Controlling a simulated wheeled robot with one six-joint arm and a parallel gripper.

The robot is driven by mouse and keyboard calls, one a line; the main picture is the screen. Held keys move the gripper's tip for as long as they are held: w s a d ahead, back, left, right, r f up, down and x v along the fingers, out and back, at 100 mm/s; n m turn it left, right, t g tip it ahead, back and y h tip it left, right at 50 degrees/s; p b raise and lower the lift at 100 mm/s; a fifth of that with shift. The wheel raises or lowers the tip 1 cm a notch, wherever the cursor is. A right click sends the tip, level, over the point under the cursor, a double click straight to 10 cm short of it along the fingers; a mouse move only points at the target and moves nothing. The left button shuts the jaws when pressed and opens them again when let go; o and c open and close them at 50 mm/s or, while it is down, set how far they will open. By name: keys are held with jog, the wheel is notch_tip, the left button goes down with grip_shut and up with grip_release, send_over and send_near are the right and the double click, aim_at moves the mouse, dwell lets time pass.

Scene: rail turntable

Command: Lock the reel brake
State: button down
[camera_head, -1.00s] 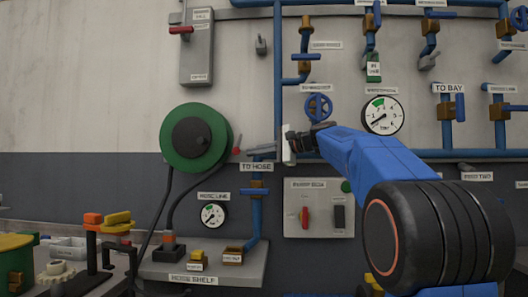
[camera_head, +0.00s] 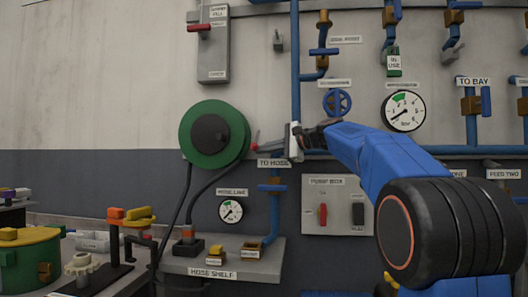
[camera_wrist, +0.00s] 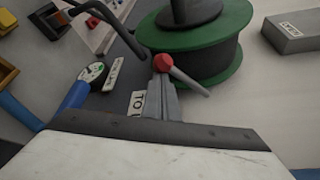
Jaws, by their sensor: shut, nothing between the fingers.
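The green hose reel (camera_head: 187,153) with its dark hub hangs on the wall. Beside its right edge is a small lever with a red knob (camera_head: 257,134), seemingly the reel brake. The red knob (camera_wrist: 162,63) also shows in the wrist view, with its pale rod running down to the right in front of the reel (camera_wrist: 222,67). My gripper (camera_head: 265,148) is shut and empty, just right of the lever. In the wrist view, my gripper's fingers (camera_wrist: 160,98) end right by the red knob; I cannot tell whether they touch it.
The TO HOSE pipe (camera_head: 273,205) and a gauge (camera_head: 231,212) sit below my gripper. A blue valve wheel (camera_head: 337,102) is close above my arm. The hose shelf (camera_head: 262,266) juts out below. Bare wall lies left of the reel.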

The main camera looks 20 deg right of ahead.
notch_tip(320, 180, up, 6)
jog(key=s+a+m+g, duration=0.1)
jog(key=s+m+g, duration=0.1)
jog(key=m, duration=0.1)
jog(key=shift+s+a+m+g, duration=0.15)
jog(key=shift+a+m+g, duration=0.05)
jog(key=shift+m+g, duration=0.2)
jog(key=shift+r, duration=0.15)
dwell(0.4)
